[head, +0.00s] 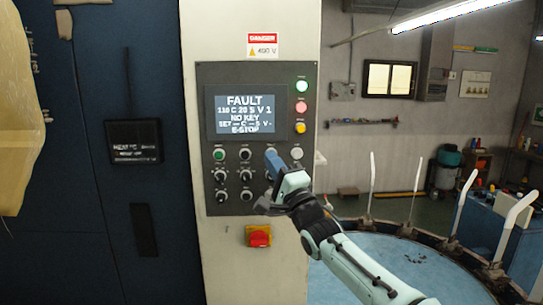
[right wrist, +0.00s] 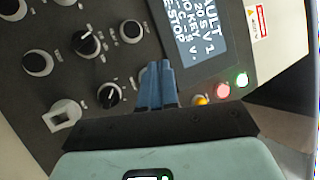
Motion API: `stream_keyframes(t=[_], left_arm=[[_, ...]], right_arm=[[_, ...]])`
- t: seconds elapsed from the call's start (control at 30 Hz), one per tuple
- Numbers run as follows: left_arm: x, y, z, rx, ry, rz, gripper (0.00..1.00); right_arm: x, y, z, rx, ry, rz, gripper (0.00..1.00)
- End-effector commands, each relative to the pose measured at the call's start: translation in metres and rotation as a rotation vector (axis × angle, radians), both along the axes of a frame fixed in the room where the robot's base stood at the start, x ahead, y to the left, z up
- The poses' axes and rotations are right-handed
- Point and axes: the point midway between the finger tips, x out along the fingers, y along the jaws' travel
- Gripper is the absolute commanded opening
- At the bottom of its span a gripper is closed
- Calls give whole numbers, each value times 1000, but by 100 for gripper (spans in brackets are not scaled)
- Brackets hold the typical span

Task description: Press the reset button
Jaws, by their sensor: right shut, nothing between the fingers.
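The grey control panel (head: 228,72) is on a pale cabinet front and holds several push buttons and knobs below its screen. The screen (head: 238,112) reads FAULT, NO KEY and E-STOP among other text. I cannot read the button labels, so I cannot tell which is the reset button. My right gripper (head: 272,159) is shut and empty, its blue fingertips in front of the upper button row. In the right wrist view its fingers (right wrist: 157,82) hide most of one round control below the screen (right wrist: 192,35). Contact cannot be told. My left gripper is not in view.
Green (head: 302,86), red (head: 302,106) and yellow (head: 300,128) lamps line the panel's right edge. A red and yellow switch (head: 259,236) sits below the panel. A round blue table (head: 385,262) with upright white rods stands at right. A dark cabinet (head: 75,230) stands left.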

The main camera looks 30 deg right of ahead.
Motion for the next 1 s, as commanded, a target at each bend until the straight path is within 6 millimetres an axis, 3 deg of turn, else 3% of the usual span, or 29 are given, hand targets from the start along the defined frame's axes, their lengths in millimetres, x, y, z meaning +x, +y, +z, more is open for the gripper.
stream_keyframes(t=[1.0], left_arm=[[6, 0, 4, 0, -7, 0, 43]], right_arm=[[11, -6, 0, 0, -1, 0, 0]])
